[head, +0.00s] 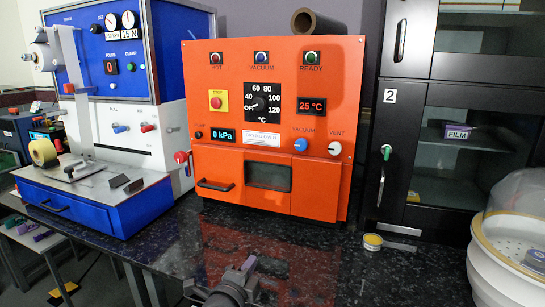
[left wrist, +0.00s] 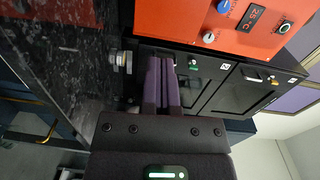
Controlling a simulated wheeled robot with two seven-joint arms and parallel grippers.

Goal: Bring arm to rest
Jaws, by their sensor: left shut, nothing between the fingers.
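My left gripper (head: 248,264) shows at the bottom middle of the head view, above the dark speckled counter in front of the orange drying oven. Its purple fingers (left wrist: 160,82) are together in the left wrist view, with nothing held between them. The arm behind it runs off the bottom edge of the head view. My right gripper is in neither view.
The orange drying oven (head: 225,165) stands at the back of the dark counter (head: 385,285). A blue and white machine (head: 115,205) is at left. A black cabinet (head: 395,165), a small yellow-topped tin (head: 372,241) and a white domed device (head: 495,265) are at right.

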